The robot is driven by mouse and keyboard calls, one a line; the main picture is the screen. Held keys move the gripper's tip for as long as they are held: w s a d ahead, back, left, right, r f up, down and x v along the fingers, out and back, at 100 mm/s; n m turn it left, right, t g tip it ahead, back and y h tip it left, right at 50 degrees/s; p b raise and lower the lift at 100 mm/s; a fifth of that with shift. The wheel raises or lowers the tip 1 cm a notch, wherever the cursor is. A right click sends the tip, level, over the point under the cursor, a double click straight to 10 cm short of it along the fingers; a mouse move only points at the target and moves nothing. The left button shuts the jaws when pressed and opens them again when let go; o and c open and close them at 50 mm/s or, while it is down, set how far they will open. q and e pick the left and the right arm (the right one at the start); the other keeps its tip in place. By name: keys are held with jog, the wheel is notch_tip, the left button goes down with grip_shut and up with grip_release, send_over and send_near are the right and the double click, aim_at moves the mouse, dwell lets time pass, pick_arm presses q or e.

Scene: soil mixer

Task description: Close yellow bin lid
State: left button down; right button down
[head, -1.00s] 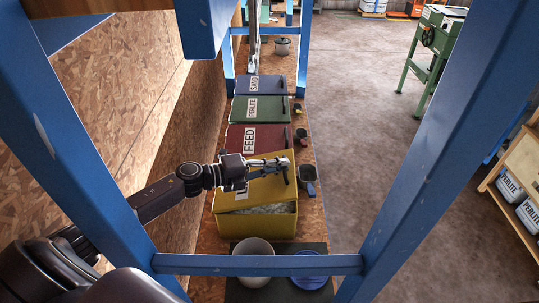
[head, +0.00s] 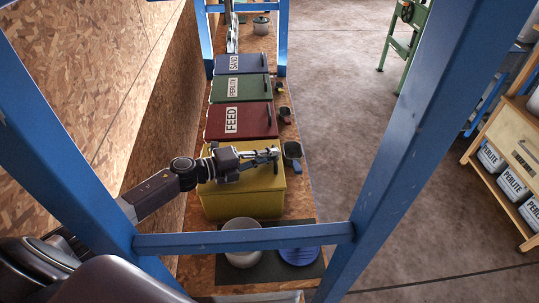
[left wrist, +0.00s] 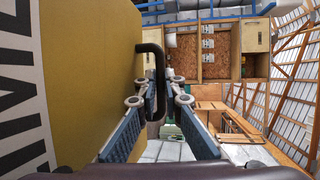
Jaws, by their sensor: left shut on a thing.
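The yellow bin (head: 243,204) stands on the near part of the bench. Its yellow lid (head: 215,189) lies over the opening, and no contents show. A small gap at the rim cannot be ruled out. My left gripper (head: 275,154) is at the lid's right side, shut on its dark handle. In the left wrist view the black handle (left wrist: 153,55) passes between the fingers (left wrist: 157,98), beside the yellow lid panel (left wrist: 92,70) with its white label. The arm hides part of the lid. My right gripper is not in view.
Red FEED (head: 255,119), green PERLITE (head: 247,89) and blue SAND (head: 250,64) bins stand in a row behind, lids down. A pale bucket (head: 243,257) and blue dish (head: 299,255) stand in front. Blue frame posts flank the bench.

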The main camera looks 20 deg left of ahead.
pick_arm(q)
jog(key=c, duration=2.3)
grip_release()
jog(key=shift+d+r, duration=0.1)
jog(key=shift+d, duration=0.1)
jog(key=shift+a, duration=0.1)
